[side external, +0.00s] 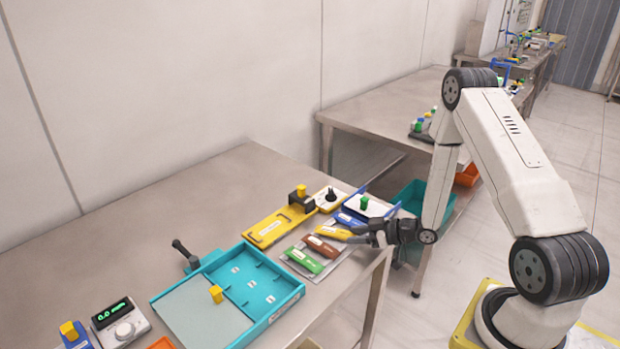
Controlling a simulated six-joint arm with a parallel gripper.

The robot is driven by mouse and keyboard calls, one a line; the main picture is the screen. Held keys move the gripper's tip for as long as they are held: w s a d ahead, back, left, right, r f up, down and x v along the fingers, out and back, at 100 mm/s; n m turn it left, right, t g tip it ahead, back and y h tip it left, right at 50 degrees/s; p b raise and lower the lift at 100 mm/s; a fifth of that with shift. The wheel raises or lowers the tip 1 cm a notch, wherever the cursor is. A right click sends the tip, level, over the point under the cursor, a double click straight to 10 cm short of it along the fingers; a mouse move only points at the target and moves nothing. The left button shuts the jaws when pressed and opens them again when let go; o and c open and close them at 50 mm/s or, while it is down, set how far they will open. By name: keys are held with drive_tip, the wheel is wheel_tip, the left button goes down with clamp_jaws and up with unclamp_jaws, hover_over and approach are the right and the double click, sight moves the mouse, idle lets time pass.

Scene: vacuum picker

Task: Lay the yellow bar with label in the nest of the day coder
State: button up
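The yellow bar with a pale label (333,232) lies in a row of coloured bars on a grey tray, between the brown bar and the blue bar. My gripper (352,234) is low over the tray at the bar's right end, its dark fingers pointing left. The view is too small to tell whether the fingers touch the bar or how far apart they are. A yellow fixture (266,232) with a pale strip and a dark block with a yellow knob stands left of the tray; it looks like the day coder. I cannot make out its nest clearly.
A green bar (304,261), a brown bar (322,246) and a blue bar (348,218) lie near the yellow one. A teal tray (268,312) stands in front, a white device with a black knob (331,198) behind. The table's back left is clear.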

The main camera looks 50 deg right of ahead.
drive_tip(key=shift+s+f, duration=0.25)
drive_tip(key=shift+f, duration=0.1)
drive_tip(key=shift+r, duration=0.3)
drive_tip(key=shift+s+d+r, duration=0.1)
drive_tip(key=shift+s+r, duration=0.05)
drive_tip(key=shift+r, duration=0.05)
drive_tip(key=v, duration=1.1)
drive_tip(key=shift+r, duration=0.4)
drive_tip(key=shift+d, duration=0.1)
